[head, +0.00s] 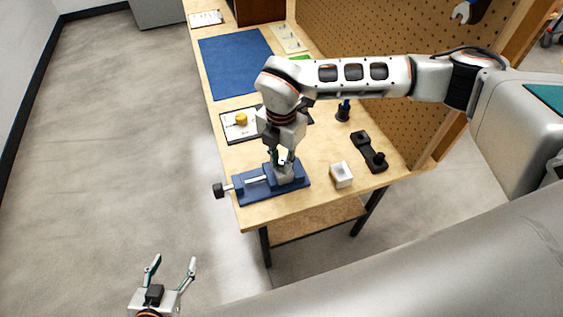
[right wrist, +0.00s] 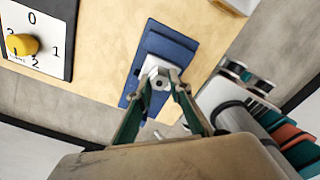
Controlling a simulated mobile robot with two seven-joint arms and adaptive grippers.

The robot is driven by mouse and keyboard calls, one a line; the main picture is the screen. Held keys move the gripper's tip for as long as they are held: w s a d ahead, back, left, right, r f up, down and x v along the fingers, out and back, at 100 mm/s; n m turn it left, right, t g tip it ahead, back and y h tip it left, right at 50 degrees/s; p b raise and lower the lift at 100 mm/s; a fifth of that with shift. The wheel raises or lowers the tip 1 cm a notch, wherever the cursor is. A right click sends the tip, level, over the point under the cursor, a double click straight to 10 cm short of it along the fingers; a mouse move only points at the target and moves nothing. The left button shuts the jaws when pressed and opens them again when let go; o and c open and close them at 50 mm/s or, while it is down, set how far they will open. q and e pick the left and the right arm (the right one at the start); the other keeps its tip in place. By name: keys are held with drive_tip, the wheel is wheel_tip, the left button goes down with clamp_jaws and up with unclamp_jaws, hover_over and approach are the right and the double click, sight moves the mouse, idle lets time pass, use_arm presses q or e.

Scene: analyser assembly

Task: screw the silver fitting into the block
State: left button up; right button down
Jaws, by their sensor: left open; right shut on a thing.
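My right gripper (head: 283,160) points down over the blue vise (head: 250,192) at the table's near end. In the right wrist view its fingertips (right wrist: 161,84) are shut on the small silver fitting (right wrist: 161,83), which has a dark hole in its top. A light grey block (head: 284,174) is in the vise, directly under the fingertips; it also shows behind the fitting in the right wrist view (right wrist: 152,64). I cannot tell how deep the fitting sits in the block, as its lower end is hidden. My left gripper (head: 172,268) is open and empty, over the floor away from the table.
A white open box (head: 341,180) and a black holder (head: 365,148) stand right of the vise. A panel with a yellow knob (head: 241,119) lies behind it, then a blue mat (head: 235,62). A pegboard (head: 350,40) borders the table's right side. The vise's black-ended handle (head: 218,190) overhangs the left edge.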

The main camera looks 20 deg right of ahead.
drive_tip(key=shift+m, duration=0.3)
drive_tip(key=m, duration=0.4)
drive_tip(key=shift+w+b, duration=0.15)
drive_tip(key=shift+b, duration=0.15)
drive_tip(key=m, duration=0.3)
drive_tip(key=shift+w+m, duration=0.1)
drive_tip(key=shift+m, duration=0.5)
drive_tip(key=m, duration=0.3)
drive_tip(key=shift+w+m, duration=0.1)
drive_tip(key=shift+m, duration=0.3)
